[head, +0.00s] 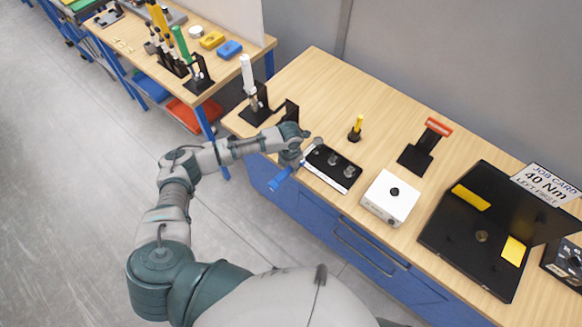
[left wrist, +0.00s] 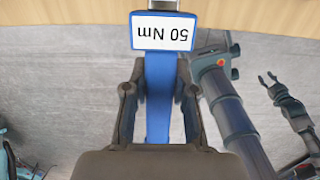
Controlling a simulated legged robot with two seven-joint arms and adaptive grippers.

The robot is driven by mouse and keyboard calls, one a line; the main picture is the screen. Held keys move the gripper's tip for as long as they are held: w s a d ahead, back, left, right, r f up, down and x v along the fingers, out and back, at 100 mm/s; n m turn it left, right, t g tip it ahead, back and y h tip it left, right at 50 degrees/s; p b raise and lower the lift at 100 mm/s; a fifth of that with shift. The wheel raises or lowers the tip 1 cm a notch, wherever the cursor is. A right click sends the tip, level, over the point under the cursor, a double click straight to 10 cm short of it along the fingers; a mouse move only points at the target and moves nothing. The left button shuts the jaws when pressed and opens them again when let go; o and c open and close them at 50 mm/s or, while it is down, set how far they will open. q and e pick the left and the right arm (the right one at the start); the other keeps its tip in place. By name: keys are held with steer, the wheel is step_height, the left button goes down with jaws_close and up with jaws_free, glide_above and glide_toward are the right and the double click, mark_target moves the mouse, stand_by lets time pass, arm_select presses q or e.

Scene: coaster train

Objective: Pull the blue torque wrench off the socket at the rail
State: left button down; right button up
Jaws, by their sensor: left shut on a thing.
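The blue torque wrench (head: 280,179) has a label reading 50 Nm, which shows upside down in the left wrist view (left wrist: 163,36). My left gripper (head: 292,160) is shut around its blue handle, a finger on each side. The handle sticks out past the table's front edge. The wrench's grey head (head: 316,143) is at the left end of the black rail (head: 345,180); whether it still sits on a socket there is too small to tell. Two grey sockets (head: 333,160) stand on the rail. My right gripper (left wrist: 268,82) shows small in the left wrist view, fingers apart and empty.
A white box (head: 391,198) with a black knob stands right of the rail. Behind are a yellow-handled tool (head: 356,127) and a black stand with a red top (head: 424,148). A white-handled tool stand (head: 253,95) is left. An open black case (head: 476,238) lies right.

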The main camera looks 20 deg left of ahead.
arm_select(q)
steer(key=shift+r+p, duration=0.3)
steer(key=shift+r, duration=1.8)
